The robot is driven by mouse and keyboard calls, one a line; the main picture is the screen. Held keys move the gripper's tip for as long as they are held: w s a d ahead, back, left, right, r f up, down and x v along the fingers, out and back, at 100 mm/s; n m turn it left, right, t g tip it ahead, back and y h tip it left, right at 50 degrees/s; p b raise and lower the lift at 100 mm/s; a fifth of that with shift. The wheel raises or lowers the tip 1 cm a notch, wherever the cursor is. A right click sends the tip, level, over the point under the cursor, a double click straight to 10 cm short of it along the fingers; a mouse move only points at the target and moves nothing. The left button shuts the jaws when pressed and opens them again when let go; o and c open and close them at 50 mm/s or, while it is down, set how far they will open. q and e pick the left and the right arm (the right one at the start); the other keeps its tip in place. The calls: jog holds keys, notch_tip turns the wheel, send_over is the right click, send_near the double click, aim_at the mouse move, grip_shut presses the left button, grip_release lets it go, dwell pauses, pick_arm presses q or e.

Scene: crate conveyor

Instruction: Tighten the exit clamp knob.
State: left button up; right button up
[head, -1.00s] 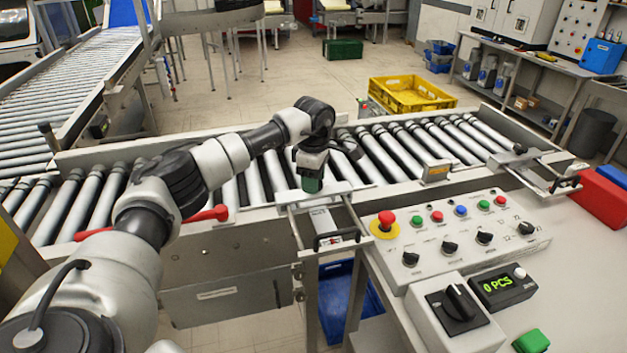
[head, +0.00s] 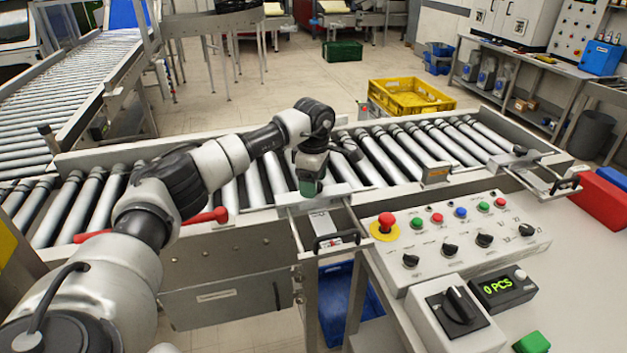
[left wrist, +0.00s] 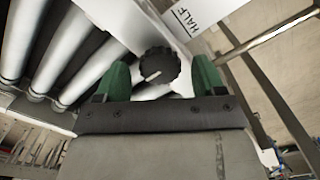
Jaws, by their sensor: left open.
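My left gripper (left wrist: 160,80) is open, with one green finger on each side of the knob. I cannot tell whether the fingers touch it. In the head view, my left gripper (head: 307,186) points down over the conveyor's near rail and hides the knob. My right gripper is not in view.
A handled plate (head: 335,240) is just in front of my left gripper. The control panel (head: 460,235) with buttons and selector knobs stands to its right. A red lever (head: 208,217) lies to the left. Rollers (head: 385,150) without crates run behind.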

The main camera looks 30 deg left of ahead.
pick_arm(q)
notch_tip(320, 180, up, 11)
jog(key=b, duration=0.1)
jog(key=shift+b, duration=0.35)
jog(key=shift+f, duration=0.15)
